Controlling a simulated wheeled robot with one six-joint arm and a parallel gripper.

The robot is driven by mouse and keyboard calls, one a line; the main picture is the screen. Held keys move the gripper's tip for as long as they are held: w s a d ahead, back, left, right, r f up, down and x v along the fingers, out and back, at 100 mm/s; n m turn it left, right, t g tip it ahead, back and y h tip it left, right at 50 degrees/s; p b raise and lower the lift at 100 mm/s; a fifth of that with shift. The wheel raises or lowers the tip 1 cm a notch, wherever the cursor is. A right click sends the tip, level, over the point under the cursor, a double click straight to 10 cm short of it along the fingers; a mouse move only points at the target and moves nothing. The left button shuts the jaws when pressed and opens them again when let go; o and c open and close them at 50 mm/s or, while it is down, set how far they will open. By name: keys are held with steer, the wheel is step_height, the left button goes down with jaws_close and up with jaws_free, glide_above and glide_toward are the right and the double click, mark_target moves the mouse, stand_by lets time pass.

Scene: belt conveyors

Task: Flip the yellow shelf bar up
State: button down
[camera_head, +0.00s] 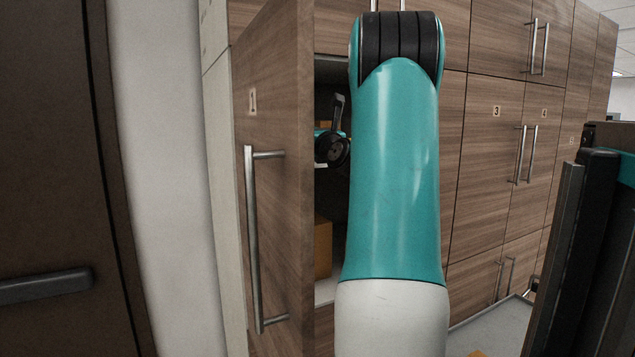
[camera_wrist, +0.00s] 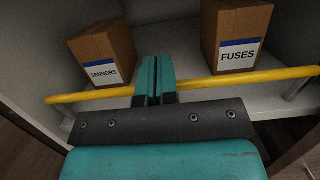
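The yellow shelf bar (camera_wrist: 235,79) runs across the front of a shelf in the wrist view, low and level, in front of the boxes. My gripper (camera_wrist: 156,60) has its two teal fingers side by side with only a thin dark line between them, and nothing shows held. The fingers cross in front of the bar and cover a short piece of it, their tips reaching past it toward the shelf. I cannot tell whether they touch it. In the head view my gripper's wrist is partly hidden behind my arm, inside the open cabinet.
A SENSORS box (camera_wrist: 103,54) stands left behind the bar, and a FUSES box (camera_wrist: 236,38) stands right. The cabinet door marked 1 (camera_head: 275,190) is open left of my arm. Closed wooden cabinets (camera_head: 490,190) stand to the right. Side walls enclose the shelf.

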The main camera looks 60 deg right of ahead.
steer(key=s+a+r+b, duration=0.3)
steer(key=s+a+r, duration=0.3)
steer(key=s+r, duration=0.1)
steer(key=shift+s+a+r, duration=0.2)
steer(key=shift+s+r, duration=0.05)
steer(key=shift+s, duration=0.6)
